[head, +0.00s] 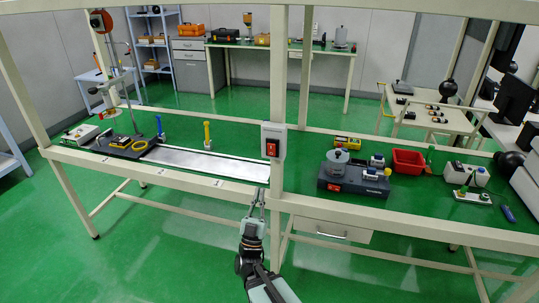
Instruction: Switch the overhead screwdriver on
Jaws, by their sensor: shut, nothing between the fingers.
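A grey switch box (272,141) with a red rocker switch (272,149) is fixed to the upright post at the middle of the bench. Whether the rocker is on or off is too small to tell. My gripper (259,194) is shut and empty, pointing up in front of the bench's front edge, below and slightly left of the switch box and apart from it. At the upper left, a dark and red unit (101,20) hangs from the frame. A thin tool-like shape (128,68) is below it, perhaps the screwdriver; I cannot tell surely.
A dark machine with a red switch (335,187) and a red bin (408,161) stand right of the post. A pale strip (205,163) and a black fixture (123,146) lie on the left. The bench's front rail (165,172) lies beside my gripper. Open green floor is in front.

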